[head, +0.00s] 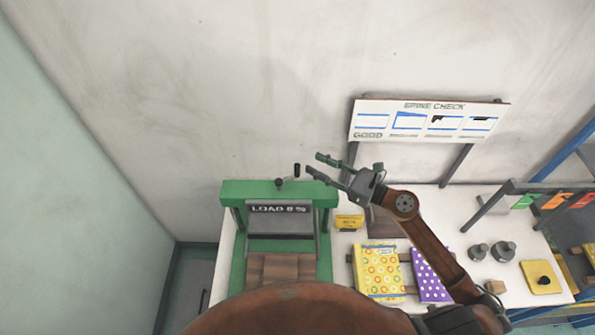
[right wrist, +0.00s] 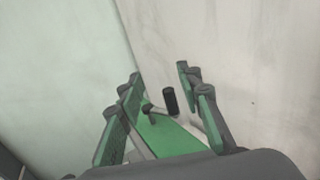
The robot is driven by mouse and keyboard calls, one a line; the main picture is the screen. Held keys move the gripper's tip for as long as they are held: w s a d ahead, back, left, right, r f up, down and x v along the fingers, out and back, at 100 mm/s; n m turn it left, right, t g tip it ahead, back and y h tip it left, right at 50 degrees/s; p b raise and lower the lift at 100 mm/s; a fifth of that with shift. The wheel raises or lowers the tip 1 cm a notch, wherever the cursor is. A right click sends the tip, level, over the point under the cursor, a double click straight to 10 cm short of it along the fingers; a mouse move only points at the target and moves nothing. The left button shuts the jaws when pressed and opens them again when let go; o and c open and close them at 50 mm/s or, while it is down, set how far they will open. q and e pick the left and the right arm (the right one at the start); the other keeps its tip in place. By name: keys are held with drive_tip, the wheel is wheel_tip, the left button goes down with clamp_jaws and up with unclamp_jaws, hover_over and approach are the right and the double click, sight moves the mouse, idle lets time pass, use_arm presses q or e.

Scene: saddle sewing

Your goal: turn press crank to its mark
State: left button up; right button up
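The green press (head: 276,189) stands on the left of the white table, with a sign reading "LOAD 8 %" (head: 279,209). Its crank (head: 279,183) is on top, with a dark upright handle (head: 296,170) at its right end. In the right wrist view the crank handle (right wrist: 170,100) shows between and beyond the fingers. My right gripper (head: 314,164) is open, just right of the handle, with its green-padded fingers pointing left. It also shows open and empty in the right wrist view (right wrist: 165,108). I cannot make out the crank's mark. My left gripper is out of view.
A "SPINE CHECK" board (head: 430,119) stands behind my right arm. A yellow patterned book (head: 378,271), a purple dotted book (head: 428,274), a small yellow box (head: 349,222) and grey weights (head: 503,251) are on the table. A rack (head: 540,190) stands at the right.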

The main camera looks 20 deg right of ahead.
sight(297, 167)
wheel_tip(297, 167, down, 6)
drive_tip(key=b, duration=0.5)
drive_tip(key=p+x, duration=0.3)
drive_tip(key=x, duration=0.5)
drive_tip(key=shift+r, duration=0.1)
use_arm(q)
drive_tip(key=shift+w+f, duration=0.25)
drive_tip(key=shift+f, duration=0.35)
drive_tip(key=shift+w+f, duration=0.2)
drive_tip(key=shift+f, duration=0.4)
use_arm(e)
drive_tip(key=shift+c, duration=0.3)
clamp_jaws()
